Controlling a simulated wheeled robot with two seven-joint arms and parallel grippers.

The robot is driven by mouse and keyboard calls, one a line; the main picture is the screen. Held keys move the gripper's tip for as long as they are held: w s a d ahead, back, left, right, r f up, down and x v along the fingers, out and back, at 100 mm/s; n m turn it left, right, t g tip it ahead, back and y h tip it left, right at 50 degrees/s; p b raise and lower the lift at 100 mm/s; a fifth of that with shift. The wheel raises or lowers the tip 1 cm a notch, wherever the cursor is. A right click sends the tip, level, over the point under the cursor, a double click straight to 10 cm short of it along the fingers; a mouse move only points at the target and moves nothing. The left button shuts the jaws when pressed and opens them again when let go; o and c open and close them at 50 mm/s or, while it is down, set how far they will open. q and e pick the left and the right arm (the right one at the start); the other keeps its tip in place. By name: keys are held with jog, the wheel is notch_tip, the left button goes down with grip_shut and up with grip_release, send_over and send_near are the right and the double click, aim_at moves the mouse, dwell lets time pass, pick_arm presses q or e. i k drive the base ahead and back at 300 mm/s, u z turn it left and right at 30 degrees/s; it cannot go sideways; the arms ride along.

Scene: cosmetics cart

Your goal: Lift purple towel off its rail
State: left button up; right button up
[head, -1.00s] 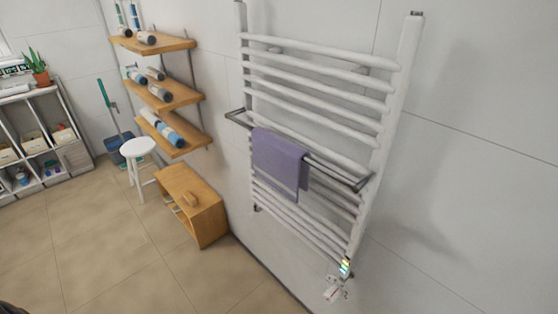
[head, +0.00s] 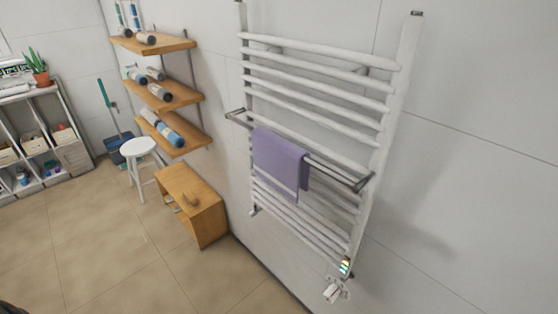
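The purple towel (head: 279,160) hangs folded over a grey metal rail (head: 335,173) that stands out in front of a white ladder-type towel radiator. It hangs toward the left half of the rail, with its lower edge below the rail. The bare rail shows on both sides of it. Neither of my grippers is in the head view. A dark shape at the bottom left corner is too cut off to tell.
The white radiator (head: 313,75) is fixed to a tiled wall. Wooden shelves (head: 154,44) with rolled towels are on the wall to its left. A wooden box (head: 204,219) and a white stool (head: 138,147) stand below. The tiled floor in front is clear.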

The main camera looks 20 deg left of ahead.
aim_at(277, 159)
jog(key=z, duration=2.05)
jog(key=k, duration=0.7)
jog(key=u, duration=1.1)
